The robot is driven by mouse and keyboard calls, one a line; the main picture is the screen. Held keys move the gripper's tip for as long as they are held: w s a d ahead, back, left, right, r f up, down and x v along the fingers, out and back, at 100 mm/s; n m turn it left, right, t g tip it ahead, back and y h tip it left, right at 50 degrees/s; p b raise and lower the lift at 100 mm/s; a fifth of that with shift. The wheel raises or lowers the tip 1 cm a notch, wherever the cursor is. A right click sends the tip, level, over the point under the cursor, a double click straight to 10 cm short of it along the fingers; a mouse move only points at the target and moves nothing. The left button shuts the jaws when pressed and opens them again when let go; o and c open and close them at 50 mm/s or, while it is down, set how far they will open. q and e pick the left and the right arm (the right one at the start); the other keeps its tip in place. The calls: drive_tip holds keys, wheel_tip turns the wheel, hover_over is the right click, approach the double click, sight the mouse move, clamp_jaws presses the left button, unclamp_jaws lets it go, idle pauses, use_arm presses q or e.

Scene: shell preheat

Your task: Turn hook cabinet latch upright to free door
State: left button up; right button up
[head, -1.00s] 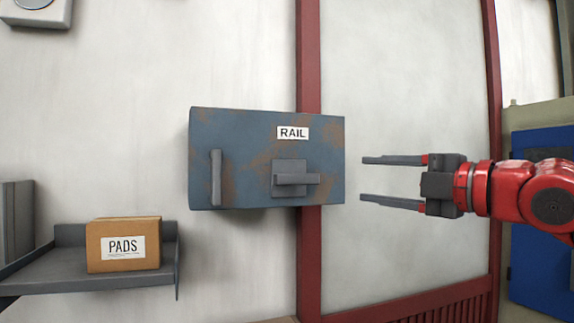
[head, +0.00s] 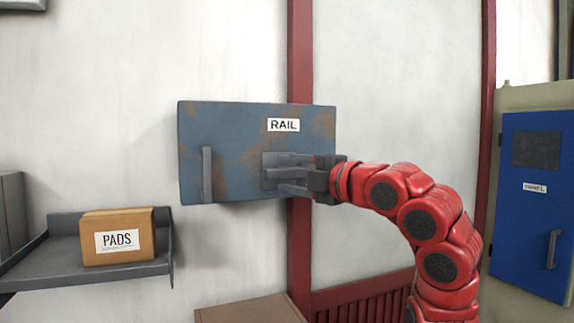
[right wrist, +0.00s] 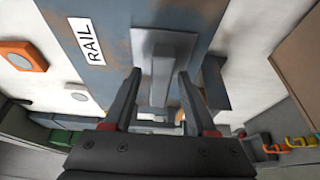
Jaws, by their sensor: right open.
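The blue-grey, rust-stained cabinet (head: 230,135) labelled RAIL hangs on the wall, its door closed. Its grey latch bar (head: 279,173) lies horizontal across a square grey plate (head: 267,157). My right gripper (head: 284,174) has come in from the right, one finger above the bar and one below. In the right wrist view the open fingers (right wrist: 157,92) stand either side of the latch bar (right wrist: 160,72), with a gap visible on each side. The fingers partly hide the bar in the head view. My left gripper is not in view.
A vertical handle (head: 207,175) is on the cabinet's left part. A shelf (head: 90,272) with a PADS box (head: 118,238) is at lower left. A brown box top (head: 250,309) shows below the cabinet. A blue panel (head: 535,215) is at far right.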

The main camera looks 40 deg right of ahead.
drive_tip(key=shift+w, duration=0.4)
clamp_jaws()
drive_tip(key=shift+f, duration=0.1)
